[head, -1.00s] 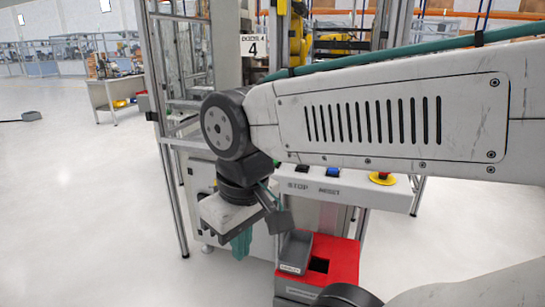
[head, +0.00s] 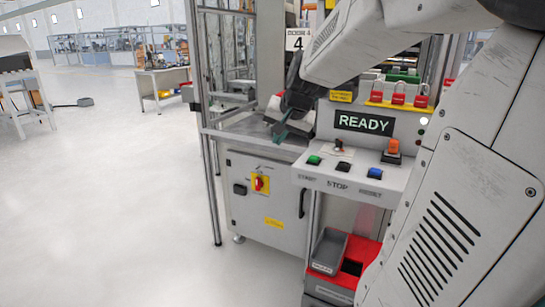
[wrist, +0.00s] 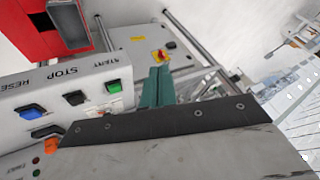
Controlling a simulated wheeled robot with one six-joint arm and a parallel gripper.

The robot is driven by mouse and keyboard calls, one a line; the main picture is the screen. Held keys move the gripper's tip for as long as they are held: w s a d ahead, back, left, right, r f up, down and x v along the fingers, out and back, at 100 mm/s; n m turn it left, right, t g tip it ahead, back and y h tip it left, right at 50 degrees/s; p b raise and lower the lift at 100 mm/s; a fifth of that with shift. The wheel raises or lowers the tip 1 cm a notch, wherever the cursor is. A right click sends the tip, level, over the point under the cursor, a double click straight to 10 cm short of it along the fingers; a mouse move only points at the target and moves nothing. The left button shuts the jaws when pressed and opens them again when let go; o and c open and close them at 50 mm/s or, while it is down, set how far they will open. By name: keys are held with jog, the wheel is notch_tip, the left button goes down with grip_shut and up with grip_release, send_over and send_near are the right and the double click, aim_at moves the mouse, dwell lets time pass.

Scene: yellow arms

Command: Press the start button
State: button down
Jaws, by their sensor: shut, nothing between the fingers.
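The green start button (head: 314,160) is at the left end of the sloped white control panel (head: 345,185), above the START label. In the wrist view the green button (wrist: 114,86) shows just left of my fingers. My gripper (head: 281,134) has teal fingers, shut and empty. In the head view it is up and left of the button, apart from it in the picture; the exact distance is unclear. In the wrist view the shut fingers (wrist: 153,84) point away from the camera. A display (head: 364,122) above the panel reads READY.
A black stop button (head: 338,171) and a blue reset button (head: 375,173) sit right of the green one. An orange-topped switch (head: 393,148) stands behind them. A red-yellow rotary switch (head: 260,183) is on the cabinet. A red bin (head: 369,252) is below the panel.

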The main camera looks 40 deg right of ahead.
aim_at(315, 158)
jog(key=w+d+m+h, duration=0.1)
jog(key=d+m, duration=0.1)
jog(key=d, duration=0.7)
jog(key=w+d+m+t+h, duration=0.1)
jog(key=d+m+h, duration=0.1)
jog(key=d, duration=0.7)
jog(key=shift+w+m, duration=0.2)
jog(key=shift+m, duration=0.5)
jog(key=shift+f, duration=4.4)
jog(key=shift+f, duration=0.45)
jog(key=shift+f, duration=0.45)
jog(key=shift+r, duration=0.9)
